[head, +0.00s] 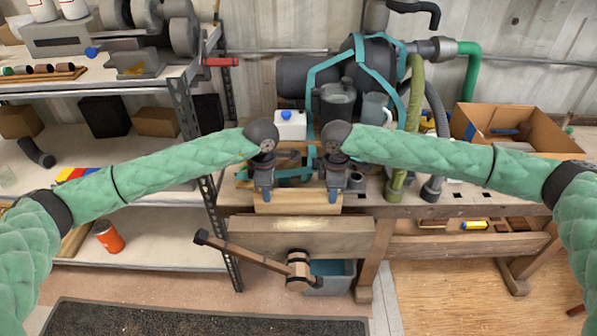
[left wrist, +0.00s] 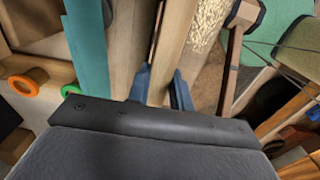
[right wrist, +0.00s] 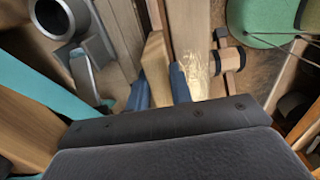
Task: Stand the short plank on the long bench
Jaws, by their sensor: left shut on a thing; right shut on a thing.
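The short plank (head: 298,203) is a pale wooden board at the front edge of the long bench (head: 440,211), on its edge with its broad side facing me. My left gripper (head: 263,196) is shut on its left end, and my right gripper (head: 333,195) is shut on its right end. In the left wrist view the left fingers (left wrist: 160,88) point down around the wood. In the right wrist view the plank (right wrist: 156,68) shows between the right fingers (right wrist: 160,88). I cannot tell whether its lower edge touches the bench.
A wooden vise jaw (head: 300,238) with a long handle (head: 240,252) is on the bench front. A white bottle with a blue cap (head: 290,125), a grey jug (head: 338,103) and hoses stand behind. A cardboard box (head: 510,125) is at right, metal shelving (head: 190,130) at left.

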